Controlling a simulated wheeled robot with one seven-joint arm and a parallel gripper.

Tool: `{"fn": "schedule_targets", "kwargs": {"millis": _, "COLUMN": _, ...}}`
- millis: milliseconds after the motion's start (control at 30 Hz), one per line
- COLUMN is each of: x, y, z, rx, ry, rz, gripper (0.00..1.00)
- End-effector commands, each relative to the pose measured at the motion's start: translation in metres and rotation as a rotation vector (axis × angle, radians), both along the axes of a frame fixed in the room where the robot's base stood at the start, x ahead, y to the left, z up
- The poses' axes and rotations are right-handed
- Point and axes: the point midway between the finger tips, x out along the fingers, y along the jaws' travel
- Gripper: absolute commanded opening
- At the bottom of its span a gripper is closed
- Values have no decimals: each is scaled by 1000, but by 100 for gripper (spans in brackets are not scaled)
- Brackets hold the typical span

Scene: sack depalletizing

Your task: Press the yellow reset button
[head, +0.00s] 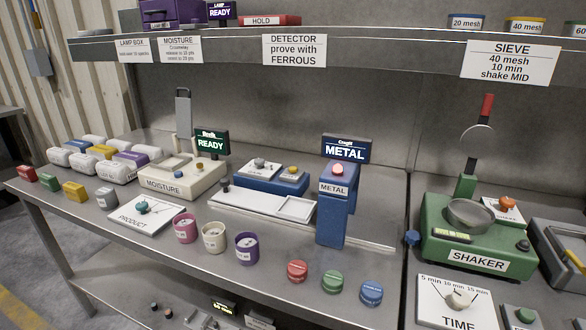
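A small yellow button (291,171) sits on a plate at the right end of the blue control box (268,183), in the middle of the bench; any lettering beside it is too small to read. A grey knob (260,163) is on the same box, to its left. Right of it stands the blue metal detector (335,215), with a red lamp (338,169) on top and a screen (345,149) reading METAL. A second yellowish knob (200,168) is on the cream moisture meter (182,180), whose screen reads READY. My gripper is not in view.
A white tray (296,208) lies in front of the control box. Purple, cream and pink cups (247,248) and red, green and blue pucks (332,281) stand near the front edge. The green shaker (475,235) is at right, small sacks (110,158) at left. A shelf (400,56) overhangs the back.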

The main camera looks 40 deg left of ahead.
Motion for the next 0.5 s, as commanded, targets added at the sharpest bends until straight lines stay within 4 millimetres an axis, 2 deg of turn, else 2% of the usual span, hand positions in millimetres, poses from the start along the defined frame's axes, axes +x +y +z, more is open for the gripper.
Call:
{"fn": "schedule_targets", "kwargs": {"millis": 67, "x": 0, "y": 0, "z": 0, "rx": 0, "ry": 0, "rz": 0, "gripper": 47}}
{"fn": "schedule_targets", "kwargs": {"millis": 500, "x": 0, "y": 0, "z": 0, "rx": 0, "ry": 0, "rz": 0, "gripper": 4}}
